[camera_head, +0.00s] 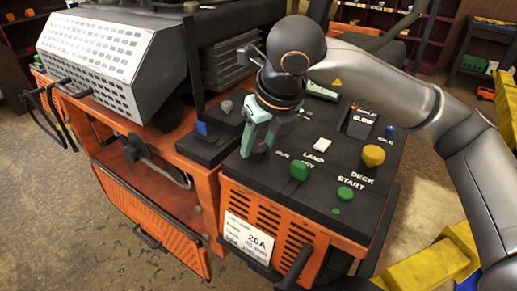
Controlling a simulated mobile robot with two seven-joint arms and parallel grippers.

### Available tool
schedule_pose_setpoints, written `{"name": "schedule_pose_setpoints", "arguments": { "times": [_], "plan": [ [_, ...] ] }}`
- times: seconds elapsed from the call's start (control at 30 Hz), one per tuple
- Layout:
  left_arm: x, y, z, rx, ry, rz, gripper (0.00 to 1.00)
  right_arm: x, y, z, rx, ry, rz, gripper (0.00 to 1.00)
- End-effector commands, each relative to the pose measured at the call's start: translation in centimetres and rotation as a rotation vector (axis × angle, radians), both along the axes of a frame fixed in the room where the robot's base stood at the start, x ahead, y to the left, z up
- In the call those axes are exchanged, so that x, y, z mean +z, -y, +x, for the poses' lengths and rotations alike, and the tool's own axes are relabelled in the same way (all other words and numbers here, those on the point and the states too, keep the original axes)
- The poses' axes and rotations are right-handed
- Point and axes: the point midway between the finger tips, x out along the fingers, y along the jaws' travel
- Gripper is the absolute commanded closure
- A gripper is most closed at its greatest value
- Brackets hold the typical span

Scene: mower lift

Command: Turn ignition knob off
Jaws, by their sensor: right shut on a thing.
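The mower's black control panel (325,135) sits on top of the orange body. My right gripper (255,148) points down at the panel's left part, left of the RUN label. Its teal fingers are shut on the ignition knob, which they and the wrist almost wholly hide. I cannot tell the knob's turn angle. My left gripper is not in view.
A small blue lever (202,128) is to the left. Yellow blocks (440,262) lie at lower right. Floor is clear at lower left.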

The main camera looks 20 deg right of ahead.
Motion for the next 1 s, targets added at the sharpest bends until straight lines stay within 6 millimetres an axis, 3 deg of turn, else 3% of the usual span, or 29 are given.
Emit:
{"name": "schedule_pose_setpoints", "arguments": {
  "times": [0.03,0.3,0.7,1.0],
  "plan": [
    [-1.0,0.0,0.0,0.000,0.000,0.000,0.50,-0.4,0.1,0.1,0.040,0.004,0.004,1.00],
    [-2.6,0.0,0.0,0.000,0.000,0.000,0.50,-0.2,0.2,0.2,0.293,0.003,0.004,1.00],
    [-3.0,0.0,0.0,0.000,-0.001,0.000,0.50,0.1,0.4,0.3,0.633,0.002,0.004,1.00],
    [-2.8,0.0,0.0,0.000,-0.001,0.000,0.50,0.1,0.4,0.4,0.784,0.002,0.003,1.00]
  ]
}}
